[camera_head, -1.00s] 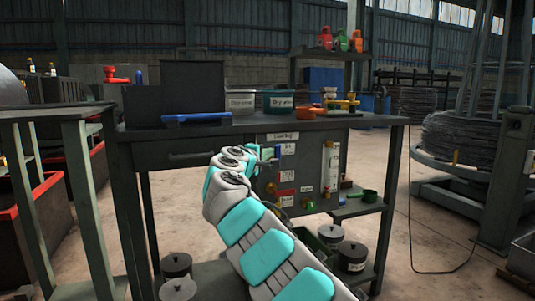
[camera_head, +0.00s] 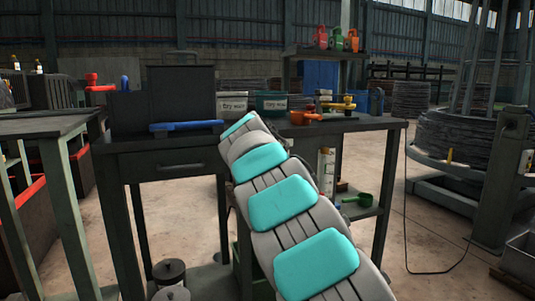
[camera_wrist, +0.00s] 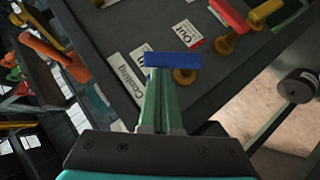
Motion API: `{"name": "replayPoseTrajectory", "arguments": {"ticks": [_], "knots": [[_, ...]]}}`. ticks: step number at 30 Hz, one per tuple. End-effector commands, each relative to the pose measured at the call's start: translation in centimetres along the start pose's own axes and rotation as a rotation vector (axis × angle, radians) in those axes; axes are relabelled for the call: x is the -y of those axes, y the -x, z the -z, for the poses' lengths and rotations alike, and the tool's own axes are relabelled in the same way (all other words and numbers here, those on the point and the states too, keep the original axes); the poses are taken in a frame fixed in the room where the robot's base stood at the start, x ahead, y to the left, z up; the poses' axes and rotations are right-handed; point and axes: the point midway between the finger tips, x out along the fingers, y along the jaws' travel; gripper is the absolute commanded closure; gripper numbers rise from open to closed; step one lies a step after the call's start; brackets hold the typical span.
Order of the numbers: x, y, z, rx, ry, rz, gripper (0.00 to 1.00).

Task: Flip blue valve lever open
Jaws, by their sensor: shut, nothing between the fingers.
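The blue valve lever (camera_wrist: 172,60) shows in the wrist view as a short flat blue bar. It lies crosswise in the picture beside a brass stem (camera_wrist: 185,76) on the dark panel (camera_wrist: 225,80). My gripper (camera_wrist: 160,76) has its green fingers together and empty, with the tips right at the lever's lower edge in the picture. I cannot tell whether they touch it.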

Motion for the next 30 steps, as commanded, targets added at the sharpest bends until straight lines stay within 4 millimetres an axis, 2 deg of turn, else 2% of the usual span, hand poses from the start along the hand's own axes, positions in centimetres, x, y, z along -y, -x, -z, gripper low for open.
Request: {"name": "replayPoseTrajectory", "arguments": {"ticks": [15,30], "knots": [[-1.6,-1.4,-1.9,-0.001,-0.351,0.349,1.0],[-1.5,-3.0,-3.5,0.001,-0.591,0.592,1.0]]}}
